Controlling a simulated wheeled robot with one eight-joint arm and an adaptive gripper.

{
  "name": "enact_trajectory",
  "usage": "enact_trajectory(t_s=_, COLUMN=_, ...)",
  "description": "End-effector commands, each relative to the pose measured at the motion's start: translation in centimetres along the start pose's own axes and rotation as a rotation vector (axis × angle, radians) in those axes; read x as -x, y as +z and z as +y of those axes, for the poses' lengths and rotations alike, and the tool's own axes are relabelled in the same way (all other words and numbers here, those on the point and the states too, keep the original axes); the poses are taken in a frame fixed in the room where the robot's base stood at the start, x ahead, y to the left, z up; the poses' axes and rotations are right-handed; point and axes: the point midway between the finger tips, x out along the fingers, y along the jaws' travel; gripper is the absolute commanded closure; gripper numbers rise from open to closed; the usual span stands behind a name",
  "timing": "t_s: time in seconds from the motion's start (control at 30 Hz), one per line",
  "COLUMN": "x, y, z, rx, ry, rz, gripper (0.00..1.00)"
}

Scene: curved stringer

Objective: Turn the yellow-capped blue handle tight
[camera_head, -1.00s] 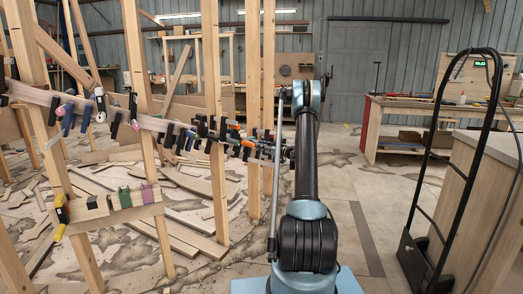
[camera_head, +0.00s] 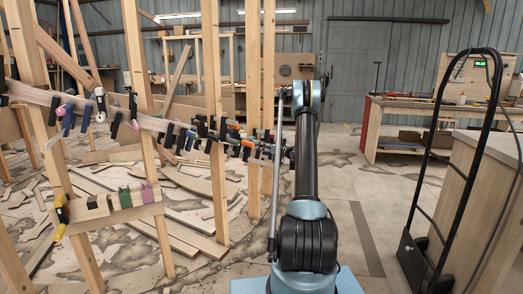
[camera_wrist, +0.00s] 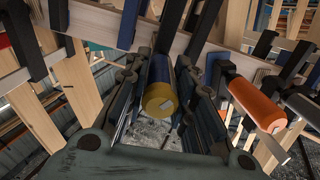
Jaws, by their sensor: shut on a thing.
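The blue handle with the yellow cap (camera_wrist: 159,98) is near the middle of the wrist view, its cap facing the camera. My gripper (camera_wrist: 166,88) has its dark fingers on both sides of the handle and is shut on it. The far end of the handle runs toward the clamp at the pale wooden stringer (camera_wrist: 100,24). In the head view my gripper (camera_head: 277,151) is small, at the right end of the clamp row, and the handle cannot be made out there.
An orange handle (camera_wrist: 257,104) sits close to the right of my gripper, beside dark clamp bars. Several more clamps (camera_head: 182,137) line the curved stringer to the left. Wooden posts (camera_head: 254,100) stand close by. A black cart (camera_head: 415,255) stands on the right.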

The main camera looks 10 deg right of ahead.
Motion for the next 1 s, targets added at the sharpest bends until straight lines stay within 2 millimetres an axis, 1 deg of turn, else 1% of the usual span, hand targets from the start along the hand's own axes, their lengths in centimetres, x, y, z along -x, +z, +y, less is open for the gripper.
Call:
enact_trajectory(t_s=0.03, x=0.1, y=-0.2, z=0.3, rx=0.0, ry=0.006, rz=0.004, gripper=1.0)
enact_trajectory(t_s=0.17, x=0.1, y=-0.2, z=0.3, rx=0.0, ry=0.007, rz=0.004, gripper=1.0)
enact_trajectory(t_s=0.2, x=0.1, y=-0.2, z=0.3, rx=0.0, ry=0.007, rz=0.004, gripper=0.7)
enact_trajectory(t_s=0.27, x=0.1, y=-0.2, z=0.3, rx=0.0, ry=0.006, rz=0.004, gripper=0.56)
enact_trajectory(t_s=0.57, x=0.1, y=-0.1, z=0.2, rx=0.001, ry=0.003, rz=0.002, gripper=0.56)
enact_trajectory(t_s=0.67, x=0.4, y=-0.1, z=0.1, rx=0.001, ry=0.003, rz=0.002, gripper=0.56)
enact_trajectory(t_s=0.77, x=1.3, y=-0.1, z=0.1, rx=0.001, ry=0.004, rz=0.002, gripper=0.56)
enact_trajectory(t_s=0.87, x=2.9, y=-0.1, z=0.2, rx=0.001, ry=0.005, rz=0.002, gripper=0.56)
enact_trajectory(t_s=1.0, x=5.6, y=-0.1, z=0.3, rx=0.001, ry=0.006, rz=0.002, gripper=0.56)
